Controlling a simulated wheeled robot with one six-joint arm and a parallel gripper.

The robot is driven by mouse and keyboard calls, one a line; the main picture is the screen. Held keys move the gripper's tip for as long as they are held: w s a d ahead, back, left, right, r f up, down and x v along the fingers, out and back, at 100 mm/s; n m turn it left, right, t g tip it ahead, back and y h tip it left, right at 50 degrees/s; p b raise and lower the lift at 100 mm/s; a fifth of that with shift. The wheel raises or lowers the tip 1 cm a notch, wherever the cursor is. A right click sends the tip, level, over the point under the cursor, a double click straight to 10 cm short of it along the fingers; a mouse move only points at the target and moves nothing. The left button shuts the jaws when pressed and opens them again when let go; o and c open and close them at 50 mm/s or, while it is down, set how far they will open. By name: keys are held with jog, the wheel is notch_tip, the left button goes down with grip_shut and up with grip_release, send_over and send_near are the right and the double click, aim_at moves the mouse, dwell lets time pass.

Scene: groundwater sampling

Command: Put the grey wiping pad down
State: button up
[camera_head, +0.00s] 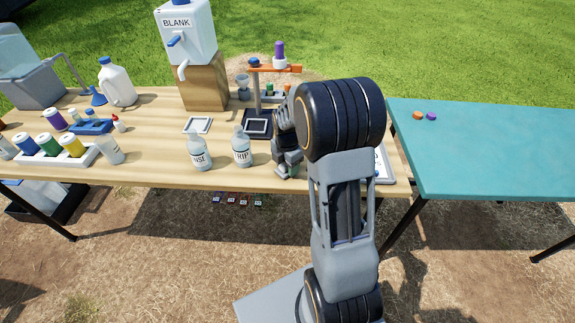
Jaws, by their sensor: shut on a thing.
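My gripper (285,168) is low over the front part of the wooden table, right of the bottle marked TRIP. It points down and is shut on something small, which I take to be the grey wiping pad. The pad is mostly hidden by the fingers and too small to make out clearly. I cannot tell whether it touches the tabletop.
The TRIP bottle (242,149) stands close left of my gripper, with another bottle (199,153) beyond it. A dark tray (248,128) and a white-framed square (190,120) lie behind. A teal table (480,155) is at right. Bare wood (150,170) shows at front left.

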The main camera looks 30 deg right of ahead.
jog(key=shift+f, duration=0.2)
jog(key=o, duration=0.9)
jog(key=shift+r, duration=0.1)
